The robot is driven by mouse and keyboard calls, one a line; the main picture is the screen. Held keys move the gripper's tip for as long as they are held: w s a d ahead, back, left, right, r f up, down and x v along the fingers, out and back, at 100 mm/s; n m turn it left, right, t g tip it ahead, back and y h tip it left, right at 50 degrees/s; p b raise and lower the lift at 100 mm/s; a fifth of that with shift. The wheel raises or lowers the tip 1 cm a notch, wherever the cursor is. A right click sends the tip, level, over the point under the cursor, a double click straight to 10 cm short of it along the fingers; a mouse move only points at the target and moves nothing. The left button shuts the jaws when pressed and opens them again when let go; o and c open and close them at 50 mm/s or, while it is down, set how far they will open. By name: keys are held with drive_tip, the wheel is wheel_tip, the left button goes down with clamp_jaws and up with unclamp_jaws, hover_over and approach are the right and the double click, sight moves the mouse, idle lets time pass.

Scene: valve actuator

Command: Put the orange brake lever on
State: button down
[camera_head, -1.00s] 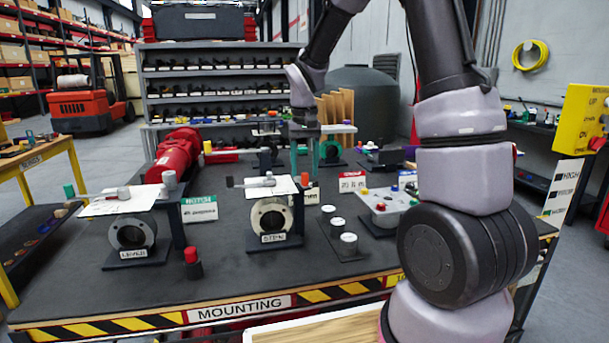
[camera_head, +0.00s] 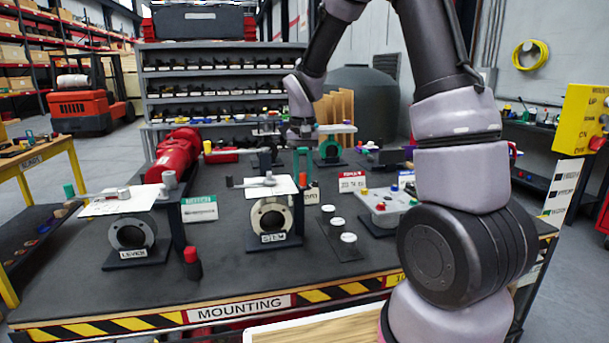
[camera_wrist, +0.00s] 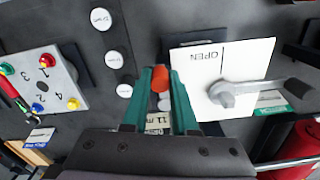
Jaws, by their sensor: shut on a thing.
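My gripper (camera_wrist: 161,75) has two green fingers. They are shut on an orange piece that I take to be the orange brake lever (camera_wrist: 160,79); only its small rounded end shows between the fingertips. In the head view my gripper (camera_head: 304,178) reaches down from the back, just right of the middle valve stand (camera_head: 270,222) marked STEM. That stand carries a white plate (camera_head: 283,186) with a grey lever (camera_head: 258,181) on it. In the wrist view the plate (camera_wrist: 245,55) reads OPEN and lies right of the fingers, apart from them.
Another valve stand (camera_head: 133,238), marked LEVER, is on the left, with a red-topped post (camera_head: 192,262) beside it. White round caps (camera_head: 348,238) stand in a row to the right. A box with coloured knobs (camera_head: 383,205) lies beyond them. The front of the dark table is clear.

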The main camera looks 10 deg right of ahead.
sight(302, 173)
drive_tip(key=shift+a+m, duration=0.1)
drive_tip(key=shift+m, duration=0.2)
drive_tip(key=c, duration=0.7)
unclamp_jaws()
drive_tip(key=shift+r, duration=0.1)
wheel_tip(302, 173, up, 11)
